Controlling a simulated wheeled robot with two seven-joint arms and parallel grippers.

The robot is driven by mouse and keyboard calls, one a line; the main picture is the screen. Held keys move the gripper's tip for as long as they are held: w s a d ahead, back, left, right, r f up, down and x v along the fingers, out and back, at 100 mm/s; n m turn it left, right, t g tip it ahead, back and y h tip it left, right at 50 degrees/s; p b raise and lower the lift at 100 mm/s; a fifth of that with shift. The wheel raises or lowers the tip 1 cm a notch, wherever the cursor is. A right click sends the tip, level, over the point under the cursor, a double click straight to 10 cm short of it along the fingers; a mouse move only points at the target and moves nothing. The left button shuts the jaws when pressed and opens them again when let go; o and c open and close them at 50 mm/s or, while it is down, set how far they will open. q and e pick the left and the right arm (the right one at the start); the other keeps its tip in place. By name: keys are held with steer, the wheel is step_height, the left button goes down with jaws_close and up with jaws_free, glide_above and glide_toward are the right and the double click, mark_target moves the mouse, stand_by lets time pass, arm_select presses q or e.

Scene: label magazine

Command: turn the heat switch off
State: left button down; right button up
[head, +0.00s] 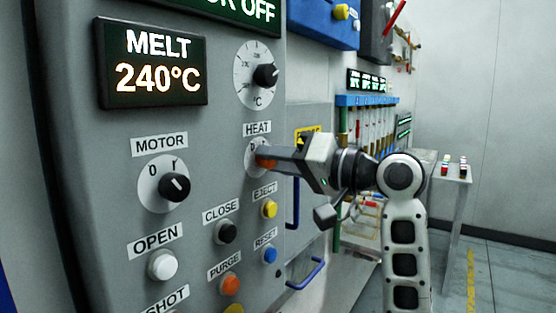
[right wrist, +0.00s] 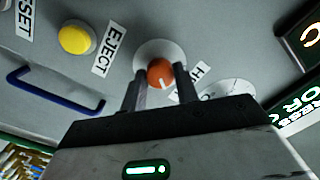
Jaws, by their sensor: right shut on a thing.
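The heat switch is an orange-red knob on a round white dial (head: 252,146), under the HEAT label (head: 257,128) on the grey control panel. In the head view my right gripper (head: 266,158) reaches in from the right and covers most of the knob. In the right wrist view the orange knob (right wrist: 161,72) sits between the two dark fingertips (right wrist: 158,78), with a white pointer line on its face. The right gripper is shut on this knob. The dial's marks are mostly hidden by the gripper. My left gripper is not in view.
The temperature knob (head: 266,75) is just above. The motor switch (head: 174,187) is to the left. The yellow eject button (head: 269,209), black close button (head: 226,231) and blue reset button (head: 270,254) lie below. A blue handle (head: 306,272) sticks out lower right.

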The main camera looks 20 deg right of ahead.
steer(key=n, duration=1.3)
steer(key=shift+r+n+h, duration=0.15)
steer(key=shift+n+h, duration=0.15)
stand_by(0.3)
stand_by(0.4)
steer(key=o, duration=1)
steer(key=shift+c, duration=0.2)
steer(key=shift+s, duration=0.1)
